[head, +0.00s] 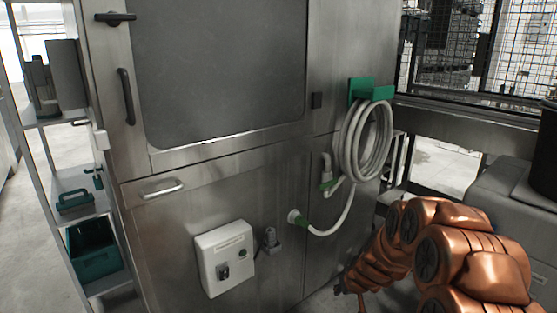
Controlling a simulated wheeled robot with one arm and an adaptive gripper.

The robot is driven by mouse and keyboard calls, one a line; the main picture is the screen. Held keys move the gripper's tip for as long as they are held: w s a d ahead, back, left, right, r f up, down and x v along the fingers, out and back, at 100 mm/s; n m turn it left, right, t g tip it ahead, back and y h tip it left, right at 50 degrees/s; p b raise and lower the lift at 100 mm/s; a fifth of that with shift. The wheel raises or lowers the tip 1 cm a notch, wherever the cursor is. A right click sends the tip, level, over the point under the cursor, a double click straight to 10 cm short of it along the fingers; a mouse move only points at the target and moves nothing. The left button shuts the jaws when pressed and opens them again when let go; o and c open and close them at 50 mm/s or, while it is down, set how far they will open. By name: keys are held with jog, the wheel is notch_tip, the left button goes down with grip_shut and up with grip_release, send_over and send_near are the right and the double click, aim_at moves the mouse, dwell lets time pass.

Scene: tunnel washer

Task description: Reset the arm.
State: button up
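My copper-coloured arm (470,265) is folded at the lower right in the head view. Its far part slopes down and to the left in front of the steel washer housing. Small thin parts at its lower left end seem to belong to my gripper (349,294), close to the bottom edge of the picture. They are too small and dark to show whether the fingers are open or shut. I see no object held there.
The steel washer (220,170) stands close ahead, with a coiled hose (362,140) on a green holder (371,90) and a white control box (224,259). A grey unit (500,172) stands right.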

jog(key=s+a+r+g+y+p, duration=0.1)
jog(key=s+a+r+g+p, duration=0.3)
jog(key=s+r, duration=0.6)
jog(key=s+a+r+t+y+p, duration=0.1)
jog(key=s+a+r+p, duration=0.2)
jog(key=s+r+p, duration=0.7)
jog(key=s+d+r+g+h+p, duration=0.1)
jog(key=s+d+r+g+p, duration=0.1)
jog(key=s+r, duration=0.8)
jog(key=s+d+r+m+g+h+p, duration=0.1)
jog(key=s+r+p, duration=0.4)
jog(key=s+r, duration=0.6)
jog(key=s+d+g, duration=0.1)
jog(key=s+g, duration=0.1)
jog(key=s, duration=0.2)
jog(key=shift+d+m, duration=0.3)
